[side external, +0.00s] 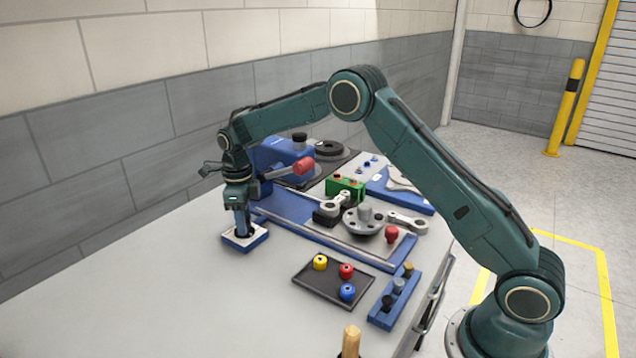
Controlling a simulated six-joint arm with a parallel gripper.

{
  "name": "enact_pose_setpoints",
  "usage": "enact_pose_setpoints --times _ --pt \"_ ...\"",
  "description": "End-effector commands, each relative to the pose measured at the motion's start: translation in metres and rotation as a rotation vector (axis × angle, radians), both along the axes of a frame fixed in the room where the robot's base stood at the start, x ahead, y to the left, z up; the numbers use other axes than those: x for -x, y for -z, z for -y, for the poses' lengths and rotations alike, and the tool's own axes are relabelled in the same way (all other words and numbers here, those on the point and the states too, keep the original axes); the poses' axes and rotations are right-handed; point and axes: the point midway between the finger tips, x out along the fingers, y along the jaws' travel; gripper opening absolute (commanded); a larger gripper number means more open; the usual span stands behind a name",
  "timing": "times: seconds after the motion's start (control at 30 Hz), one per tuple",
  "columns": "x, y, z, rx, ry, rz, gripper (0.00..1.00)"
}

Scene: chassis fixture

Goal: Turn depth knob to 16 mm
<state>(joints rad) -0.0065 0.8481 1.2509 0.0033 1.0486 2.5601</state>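My gripper (242,228) points straight down at the left end of the work area. Its fingertips are at the top of a small blue block with a white top face (233,239). A dark part shows around the fingertips, but it is too small to tell whether the fingers are closed on a knob there. No depth scale or 16 mm mark can be read. A blue machine (275,152) behind my gripper carries a black knob (299,137) on top and a red-ended handle (303,166). I cannot tell for sure which part is the depth knob.
A blue fixture tray (385,264) with grey metal parts lies right of my gripper. A black tray (322,291) with yellow, red and blue pieces and a blue rack (383,318) are in front. A wooden handle (350,340) stands at the near edge. The table's left front is clear.

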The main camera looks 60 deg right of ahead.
Motion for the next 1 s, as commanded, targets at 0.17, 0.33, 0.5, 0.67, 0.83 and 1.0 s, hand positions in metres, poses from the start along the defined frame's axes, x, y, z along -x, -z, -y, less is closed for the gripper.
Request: enact_pose_setpoints --times 0.17,0.33,0.5,0.67,0.83,1.0 --pt "-0.0009 -0.0002 -0.0012 -0.001 -0.074 0.003 0.40" --pt "-0.0013 -0.0003 -0.0017 -0.001 -0.084 0.004 0.40" --pt "-0.0015 -0.0003 -0.0019 -0.002 -0.139 0.005 0.40" --pt "-0.0017 -0.0004 -0.0020 -0.002 -0.249 0.005 0.40" --pt "-0.0019 -0.0006 -0.0014 -0.002 -0.353 0.007 0.40" --pt "-0.0022 -0.0007 -0.0003 -0.001 -0.381 0.007 0.40"
